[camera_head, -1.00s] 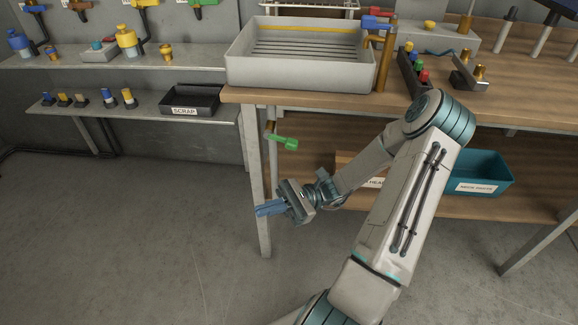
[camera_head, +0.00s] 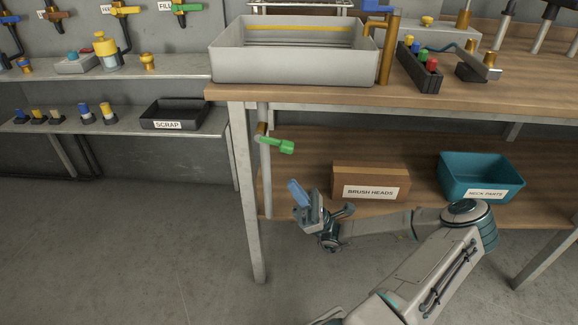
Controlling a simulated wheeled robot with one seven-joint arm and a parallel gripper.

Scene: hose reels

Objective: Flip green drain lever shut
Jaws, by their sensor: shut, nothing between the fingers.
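The green drain lever (camera_head: 279,144) sits on a brass valve (camera_head: 262,131) on the grey drain pipe below the basin (camera_head: 295,68), near the table's left front leg. The lever's handle points right and slightly down, away from the pipe. My gripper (camera_head: 297,192) is below and slightly right of the lever, with its blue fingers together and pointing up and a little left. It is empty and a visible gap separates it from the lever.
A cardboard box labelled BRUSH HEADS (camera_head: 370,181) and a teal bin labelled NECK PARTS (camera_head: 481,177) stand on the lower shelf (camera_head: 425,160). A black SCRAP tray (camera_head: 173,114) lies on the left shelf. The floor at left is clear.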

